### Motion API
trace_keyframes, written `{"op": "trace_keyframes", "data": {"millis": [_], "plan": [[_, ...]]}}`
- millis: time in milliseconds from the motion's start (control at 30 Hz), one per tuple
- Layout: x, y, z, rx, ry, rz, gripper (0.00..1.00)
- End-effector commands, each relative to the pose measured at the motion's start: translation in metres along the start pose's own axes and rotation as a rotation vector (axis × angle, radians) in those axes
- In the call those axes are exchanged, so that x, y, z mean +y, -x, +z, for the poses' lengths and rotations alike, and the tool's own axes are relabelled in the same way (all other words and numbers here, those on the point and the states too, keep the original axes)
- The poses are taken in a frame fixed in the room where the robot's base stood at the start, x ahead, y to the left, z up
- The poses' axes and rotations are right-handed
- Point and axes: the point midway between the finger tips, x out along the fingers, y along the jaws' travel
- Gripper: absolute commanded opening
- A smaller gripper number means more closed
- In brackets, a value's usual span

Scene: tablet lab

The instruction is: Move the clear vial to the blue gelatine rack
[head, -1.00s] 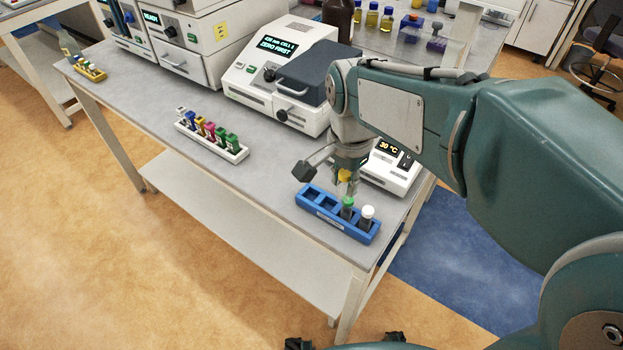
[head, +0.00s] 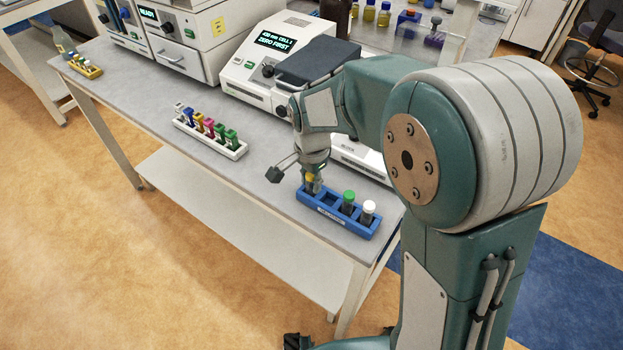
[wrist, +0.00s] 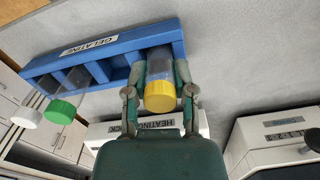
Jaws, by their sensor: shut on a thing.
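The blue gelatine rack (head: 345,226) lies on the bench edge, its label reading GELATINE in the wrist view (wrist: 88,50). My gripper (head: 312,182) is over its left end in the head view. In the wrist view my gripper (wrist: 160,84) is shut on the clear vial (wrist: 160,64), which has a yellow cap (wrist: 160,98). The vial lines up with the rack's end compartment; how deep it sits is hidden. A green-capped vial (head: 348,200) and a white-capped vial (head: 368,211) stand at the other end of the rack.
A white rack (head: 215,141) with several coloured pieces stands left on the bench. A small yellow rack (head: 86,69) is at the far left. The white instrument (head: 238,68) stands behind, and a heating block (wrist: 167,124) is close to my gripper. Bare bench lies between the racks.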

Motion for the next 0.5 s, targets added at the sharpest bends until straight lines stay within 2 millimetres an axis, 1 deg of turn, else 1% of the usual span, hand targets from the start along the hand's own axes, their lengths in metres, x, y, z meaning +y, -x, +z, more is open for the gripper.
{"op": "trace_keyframes", "data": {"millis": [133,167,200,233,500], "plan": [[-0.0001,0.0009,-0.0003,0.001,0.000,-0.002,0.00],[0.0002,0.0010,-0.0005,0.001,-0.001,-0.002,0.42],[0.0005,0.0012,-0.0008,0.000,-0.001,-0.003,0.60],[0.0006,0.0012,-0.0010,0.000,-0.001,-0.003,0.68],[0.0003,0.0012,-0.0005,0.000,-0.001,-0.002,0.68]]}}
